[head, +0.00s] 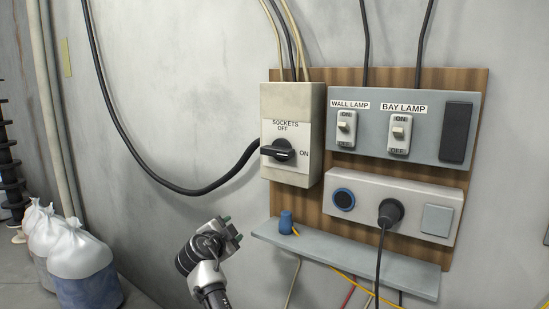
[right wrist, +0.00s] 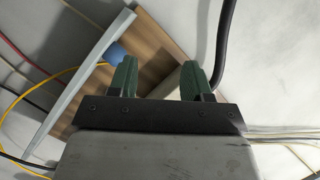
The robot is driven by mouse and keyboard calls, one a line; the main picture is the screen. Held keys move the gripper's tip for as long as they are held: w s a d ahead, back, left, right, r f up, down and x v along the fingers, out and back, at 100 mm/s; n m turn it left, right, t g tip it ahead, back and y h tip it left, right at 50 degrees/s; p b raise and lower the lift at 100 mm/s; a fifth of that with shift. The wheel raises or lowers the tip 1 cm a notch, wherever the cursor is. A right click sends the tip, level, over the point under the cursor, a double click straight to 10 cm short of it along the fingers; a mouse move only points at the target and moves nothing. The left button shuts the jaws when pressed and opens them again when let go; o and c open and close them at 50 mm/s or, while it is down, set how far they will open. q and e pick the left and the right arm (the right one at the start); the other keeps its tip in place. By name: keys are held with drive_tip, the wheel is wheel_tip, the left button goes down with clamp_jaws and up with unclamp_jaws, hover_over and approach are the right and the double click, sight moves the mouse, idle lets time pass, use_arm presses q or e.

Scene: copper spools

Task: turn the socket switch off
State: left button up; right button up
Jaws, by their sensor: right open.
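The sockets switch is a beige box (head: 291,105) on a wooden board, with a black rotary knob (head: 277,151). The knob lies horizontal, its white-marked end toward ON on the right; OFF is printed above it. My right gripper (head: 232,229) is below and left of the box, apart from it, left of the shelf. In the right wrist view its two green fingers (right wrist: 160,75) are spread with nothing between them. The knob cannot be made out in that view. My left gripper is not in view.
A grey shelf (head: 345,259) with a blue cylinder (head: 286,222) juts out below the box. A thick black cable (head: 200,191) loops into the box's left side. A lamp switch panel (head: 382,148) and a socket panel (head: 424,199) with a black plug (head: 390,211) are to the right.

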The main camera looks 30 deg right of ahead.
sight(273, 154)
drive_tip(key=s+d+r+m+g+h, duration=0.25)
drive_tip(key=r+m, duration=0.35)
drive_tip(key=r, duration=0.4)
drive_tip(key=s+d+r+m+g+h, duration=0.15)
drive_tip(key=s+r+m, duration=0.3)
drive_tip(key=r, duration=0.55)
drive_tip(key=shift+m+t, duration=0.3)
drive_tip(key=shift+m, duration=0.15)
drive_tip(key=p+x, duration=0.1)
drive_tip(key=x, duration=0.2)
drive_tip(key=p+x, duration=0.1)
drive_tip(key=x, duration=0.2)
drive_tip(key=w+p+x, duration=0.1)
drive_tip(key=x, duration=0.2)
drive_tip(key=shift+r, duration=0.2)
drive_tip(key=shift+w+d+f, duration=0.1)
drive_tip(key=shift+w+d, duration=0.1)
drive_tip(key=shift+d, duration=0.15)
clamp_jaws()
drive_tip(key=shift+f, duration=0.1)
